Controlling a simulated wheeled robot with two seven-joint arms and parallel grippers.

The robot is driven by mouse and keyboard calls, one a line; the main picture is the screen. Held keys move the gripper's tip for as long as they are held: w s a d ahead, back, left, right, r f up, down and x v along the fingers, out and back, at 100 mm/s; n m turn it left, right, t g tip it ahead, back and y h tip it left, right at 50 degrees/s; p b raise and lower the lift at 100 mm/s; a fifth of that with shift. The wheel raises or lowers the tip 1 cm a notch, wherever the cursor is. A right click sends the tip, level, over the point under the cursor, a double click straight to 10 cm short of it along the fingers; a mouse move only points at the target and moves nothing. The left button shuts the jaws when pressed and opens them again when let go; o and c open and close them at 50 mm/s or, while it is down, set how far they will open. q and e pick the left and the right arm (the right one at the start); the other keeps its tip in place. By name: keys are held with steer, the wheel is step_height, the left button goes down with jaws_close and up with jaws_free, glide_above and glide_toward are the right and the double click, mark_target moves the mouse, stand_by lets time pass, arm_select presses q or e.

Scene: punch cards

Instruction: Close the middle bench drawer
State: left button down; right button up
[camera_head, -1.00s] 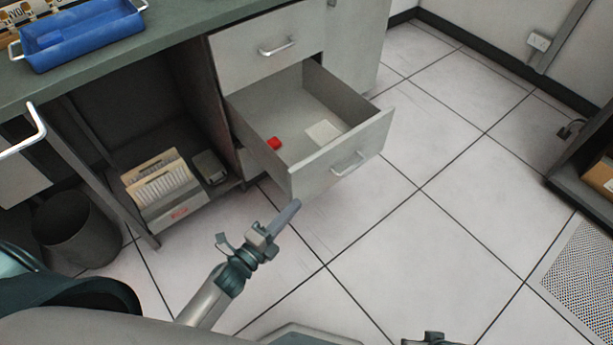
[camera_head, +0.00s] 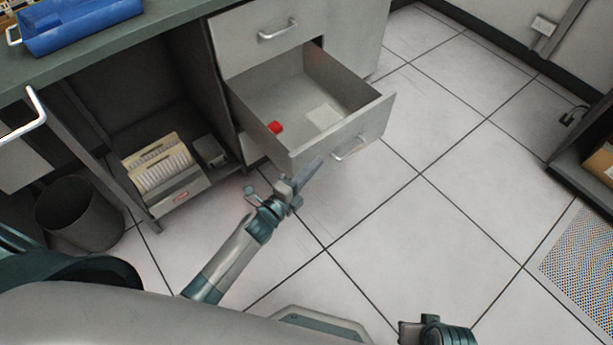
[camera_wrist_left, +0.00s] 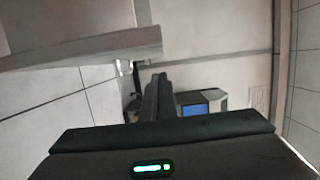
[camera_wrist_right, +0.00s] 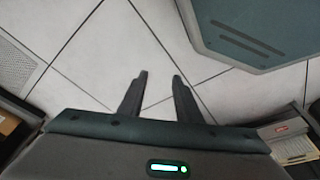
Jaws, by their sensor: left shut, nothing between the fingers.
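The middle bench drawer (camera_head: 372,118) is grey and stands pulled far out below a shut top drawer. A small red object (camera_head: 275,127) and a pale card (camera_head: 323,117) lie inside it. Its handle (camera_head: 350,150) is on the front panel. My left gripper (camera_head: 309,170) is shut and empty, with its fingers at the lower left part of the drawer front; I cannot tell whether they touch it. The left wrist view shows the shut fingers (camera_wrist_left: 157,95) beside a grey panel edge. My right gripper (camera_wrist_right: 154,85) is open and empty above the floor, low in the head view.
A blue tray (camera_head: 80,22) sits on the green bench top (camera_head: 150,30). Below are an open bay with a card box (camera_head: 165,180) and a dark bin (camera_head: 78,212). A shelf with a carton (camera_head: 598,160) stands at right. The tiled floor between is clear.

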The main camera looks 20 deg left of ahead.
mark_target(305, 159)
arm_select(q)
steer(key=shift+w+a, duration=0.35)
steer(key=shift+a, duration=0.3)
steer(key=shift+w+a, duration=0.35)
steer(key=shift+a, duration=0.25)
steer(key=shift+w+a, duration=0.1)
steer(key=shift+w, duration=0.05)
arm_select(e)
steer(key=shift+w+f, duration=0.2)
steer(key=shift+f, duration=0.25)
steer(key=shift+w+a, duration=0.1)
arm_select(q)
steer(key=shift+a, duration=0.15)
